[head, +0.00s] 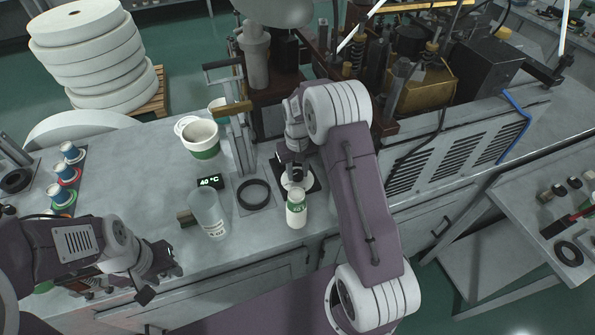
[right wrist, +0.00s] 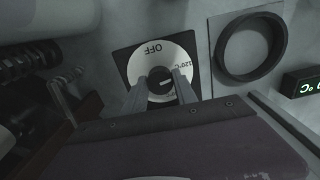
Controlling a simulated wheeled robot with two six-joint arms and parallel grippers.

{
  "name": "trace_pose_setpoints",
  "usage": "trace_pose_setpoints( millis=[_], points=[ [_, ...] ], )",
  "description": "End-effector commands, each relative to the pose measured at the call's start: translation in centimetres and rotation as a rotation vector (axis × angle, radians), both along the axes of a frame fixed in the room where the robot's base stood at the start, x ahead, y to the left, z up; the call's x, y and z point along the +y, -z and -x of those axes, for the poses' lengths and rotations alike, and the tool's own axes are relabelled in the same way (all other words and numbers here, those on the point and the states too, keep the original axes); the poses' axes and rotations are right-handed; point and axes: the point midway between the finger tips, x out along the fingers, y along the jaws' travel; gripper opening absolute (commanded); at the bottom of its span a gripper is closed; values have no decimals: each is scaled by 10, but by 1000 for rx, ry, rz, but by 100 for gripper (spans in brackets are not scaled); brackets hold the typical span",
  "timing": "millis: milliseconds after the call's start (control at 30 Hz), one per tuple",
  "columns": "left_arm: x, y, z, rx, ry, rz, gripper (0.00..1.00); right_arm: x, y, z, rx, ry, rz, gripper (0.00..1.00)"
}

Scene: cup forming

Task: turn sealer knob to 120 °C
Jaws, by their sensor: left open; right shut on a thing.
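The sealer knob (right wrist: 161,85) sits at the centre of a white dial (right wrist: 142,62) on a black square plate. OFF and 120 °C are printed on the dial; OFF is towards the top and 120 °C to the right of the knob in the right wrist view. My right gripper (right wrist: 160,88) is shut on the knob, one finger on either side. In the head view the dial (head: 299,181) is partly hidden by my gripper. A display (head: 210,182) reads 40 °C. My left gripper (head: 163,272) is open and empty at the lower left.
A white and green bottle (head: 296,210) stands close in front of the dial. A black ring (head: 254,195) lies left of it, with a clear cup (head: 208,214) further left. White-green cups (head: 201,140) stand behind. The machine (head: 420,90) fills the back right.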

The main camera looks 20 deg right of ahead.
Motion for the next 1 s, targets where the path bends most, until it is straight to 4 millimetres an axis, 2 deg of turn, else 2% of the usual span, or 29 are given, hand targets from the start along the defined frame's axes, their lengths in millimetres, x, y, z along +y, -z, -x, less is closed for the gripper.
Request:
trace_pose_setpoints(
  millis=[67, 100, 167, 433, 533, 800, 1000],
  points=[
    [0, 0, 0, 0, 0, 0, 41, 0, -2, -2, -8, -1, 2, 0],
    [0, 0, 0, 0, 0, 0, 41, 0, -2, -2, -8, -1, 2, 42],
    [0, 0, 0, 0, 0, 0, 41, 0, -2, -2, -7, -1, 2, 56],
    [0, 0, 0, 0, 0, 0, 41, 0, -1, -1, -4, -1, 0, 56],
    [0, 2, 0, 0, 0, 0, 41, 0, -8, -2, -7, -1, 1, 56],
    [0, 13, 0, 0, 0, 0, 41, 0, -65, -2, -10, -1, 2, 56],
    [0, 14, 0, 0, 0, 0, 41, 0, -90, -2, -6, -1, 0, 56]
  ],
)
